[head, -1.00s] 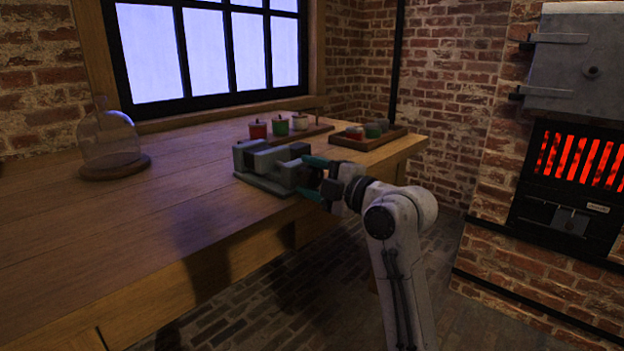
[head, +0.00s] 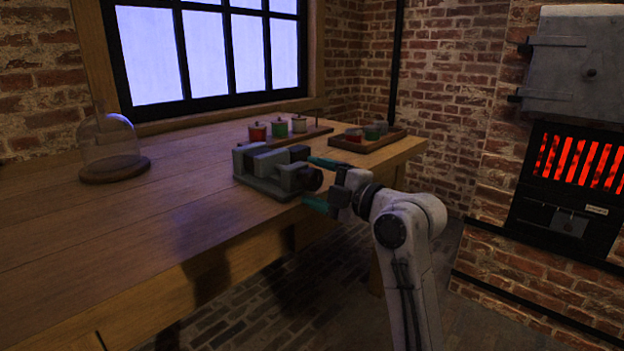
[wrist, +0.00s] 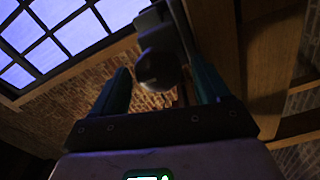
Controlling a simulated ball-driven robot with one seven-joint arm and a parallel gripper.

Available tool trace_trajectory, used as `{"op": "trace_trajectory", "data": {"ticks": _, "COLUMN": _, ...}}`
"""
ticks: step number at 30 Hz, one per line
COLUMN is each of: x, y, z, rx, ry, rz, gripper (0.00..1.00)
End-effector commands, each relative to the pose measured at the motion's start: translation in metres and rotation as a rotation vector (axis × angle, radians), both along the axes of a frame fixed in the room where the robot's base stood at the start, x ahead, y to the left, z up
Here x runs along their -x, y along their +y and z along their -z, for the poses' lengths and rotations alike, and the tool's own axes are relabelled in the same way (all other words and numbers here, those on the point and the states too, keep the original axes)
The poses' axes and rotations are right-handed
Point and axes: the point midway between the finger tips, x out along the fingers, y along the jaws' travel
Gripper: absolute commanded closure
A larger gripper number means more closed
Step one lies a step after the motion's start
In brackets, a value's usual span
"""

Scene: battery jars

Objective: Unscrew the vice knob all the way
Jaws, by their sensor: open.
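The grey vice (head: 268,168) is on the table near its front right edge. Its dark round knob (head: 313,179) faces my gripper, and the knob (wrist: 160,70) also shows in the wrist view. My gripper (head: 320,182) is open, with one green finger on each side of the knob's line. In the wrist view the knob appears beyond and between the spread fingers (wrist: 163,90), with gaps on both sides. The fingers do not appear to touch it. How far the knob is screwed in cannot be told.
Lidded jars (head: 279,128) stand on a wooden board behind the vice. A wooden tray (head: 391,139) with small items is at the table's far right. A glass dome (head: 108,142) stands at left. A stove (head: 570,180) glows at right. The table front is clear.

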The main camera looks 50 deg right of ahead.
Motion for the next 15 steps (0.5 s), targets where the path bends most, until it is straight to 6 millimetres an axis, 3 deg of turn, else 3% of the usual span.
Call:
{"op": "trace_trajectory", "data": {"ticks": 9, "x": 0.062, "y": -0.003, "z": -0.001, "rx": -0.001, "ry": 0.002, "rz": 0.005, "gripper": 0.23}}
{"op": "trace_trajectory", "data": {"ticks": 15, "x": 0.085, "y": -0.004, "z": 0.0, "rx": -0.001, "ry": 0.002, "rz": 0.004, "gripper": 0.23}}
